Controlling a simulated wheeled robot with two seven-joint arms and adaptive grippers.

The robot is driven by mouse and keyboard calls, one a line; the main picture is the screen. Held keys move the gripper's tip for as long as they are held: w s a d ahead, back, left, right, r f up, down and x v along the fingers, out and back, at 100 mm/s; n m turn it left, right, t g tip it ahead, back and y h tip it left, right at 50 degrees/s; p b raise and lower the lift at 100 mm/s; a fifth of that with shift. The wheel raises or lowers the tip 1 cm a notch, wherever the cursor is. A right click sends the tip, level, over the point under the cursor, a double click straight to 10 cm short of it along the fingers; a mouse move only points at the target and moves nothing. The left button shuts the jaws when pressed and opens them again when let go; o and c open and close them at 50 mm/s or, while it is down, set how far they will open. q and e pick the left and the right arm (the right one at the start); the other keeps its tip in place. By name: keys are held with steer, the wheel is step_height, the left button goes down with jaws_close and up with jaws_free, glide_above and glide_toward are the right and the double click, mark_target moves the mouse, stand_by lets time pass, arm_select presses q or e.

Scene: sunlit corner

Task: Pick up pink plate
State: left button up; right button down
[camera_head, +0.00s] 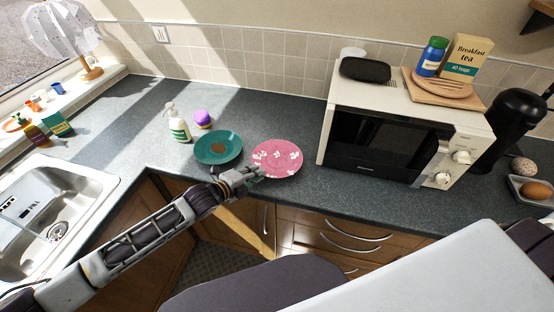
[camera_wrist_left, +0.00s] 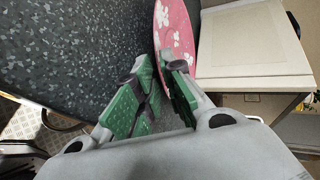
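The pink plate (camera_head: 278,158) with white flower marks lies on the dark counter, left of the microwave. My left gripper (camera_head: 252,174) is at the plate's near left edge. In the left wrist view the fingers with green pads (camera_wrist_left: 160,68) are apart, and the plate (camera_wrist_left: 175,35) shows just past the tips. Its rim lies in line with the gap, close to the right-hand fingertip; I cannot tell if they touch. The lower part of the plate is hidden behind that finger. My right gripper is not in view.
A teal plate (camera_head: 218,147) lies just left of the pink one. A spray bottle (camera_head: 179,124) and a purple-topped item (camera_head: 203,119) stand behind it. The microwave (camera_head: 395,130) blocks the right side. The sink (camera_head: 45,205) is at left.

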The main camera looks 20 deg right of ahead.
arm_select(q)
steer(key=shift+x, duration=0.9)
steer(key=shift+c, duration=0.4)
jaws_close()
step_height(320, 180, up, 10)
steer(key=shift+b, duration=0.35)
stand_by(0.3)
steer(key=shift+a, duration=0.15)
